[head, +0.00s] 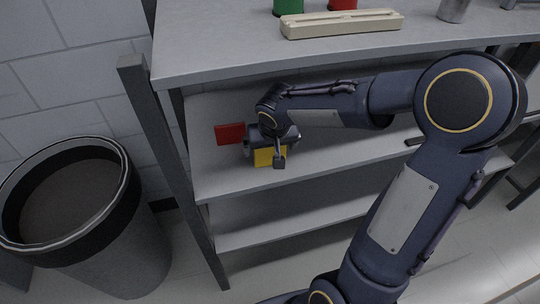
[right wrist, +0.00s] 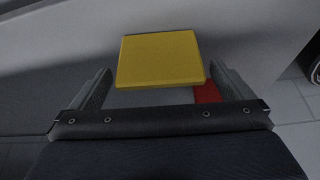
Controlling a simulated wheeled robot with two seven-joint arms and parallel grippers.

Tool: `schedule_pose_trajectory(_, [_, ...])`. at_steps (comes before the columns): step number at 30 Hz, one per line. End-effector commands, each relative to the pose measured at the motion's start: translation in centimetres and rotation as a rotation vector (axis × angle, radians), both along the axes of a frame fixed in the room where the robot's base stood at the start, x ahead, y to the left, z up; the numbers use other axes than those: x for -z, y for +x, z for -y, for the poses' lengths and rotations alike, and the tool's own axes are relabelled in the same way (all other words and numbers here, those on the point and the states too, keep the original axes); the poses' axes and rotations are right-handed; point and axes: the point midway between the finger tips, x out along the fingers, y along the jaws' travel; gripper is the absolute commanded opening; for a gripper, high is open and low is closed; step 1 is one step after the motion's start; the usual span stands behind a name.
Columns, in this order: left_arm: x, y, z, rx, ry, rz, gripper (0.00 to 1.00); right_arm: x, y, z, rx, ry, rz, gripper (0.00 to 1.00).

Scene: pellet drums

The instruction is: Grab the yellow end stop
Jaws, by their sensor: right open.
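The yellow end stop (head: 268,157) is a flat yellow block on the upper shelf under the bench top. My right gripper (head: 265,155) is at it, and the gripper and wrist hide part of the block in the head view. In the right wrist view, the yellow end stop (right wrist: 160,58) lies ahead between the two spread fingers of my right gripper (right wrist: 158,82). The fingers are open, one on each side, with a gap at the left; contact cannot be told. My left gripper is not in view.
A red block (head: 229,134) stands left of the yellow one on the shelf (head: 335,158); it also shows in the wrist view (right wrist: 206,92). The bench top (head: 215,45) overhangs. A shelf post (head: 165,150) and a bin (head: 110,240) are at left.

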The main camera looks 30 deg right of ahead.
Motion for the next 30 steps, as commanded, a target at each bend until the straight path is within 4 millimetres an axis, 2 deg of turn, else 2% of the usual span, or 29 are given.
schedule_pose_trajectory(8, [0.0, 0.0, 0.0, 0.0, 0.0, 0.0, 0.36, 0.3, 0.1, 0.0, 0.0, 0.0, 0.0, 0.99])
schedule_pose_trajectory(15, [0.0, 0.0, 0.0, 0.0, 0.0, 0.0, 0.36, 0.2, 0.1, 0.0, 0.0, 0.0, 0.0, 0.67])
schedule_pose_trajectory(18, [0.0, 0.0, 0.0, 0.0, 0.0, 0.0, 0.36, 0.2, 0.1, 0.0, 0.0, 0.0, 0.0, 0.57])
schedule_pose_trajectory(26, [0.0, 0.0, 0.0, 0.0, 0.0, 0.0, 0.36, 0.0, 0.1, 0.0, 0.0, -0.001, 0.002, 0.57])
schedule_pose_trajectory(30, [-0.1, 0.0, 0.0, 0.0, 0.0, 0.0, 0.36, -1.0, 0.2, 0.0, -0.001, -0.001, 0.005, 0.57])
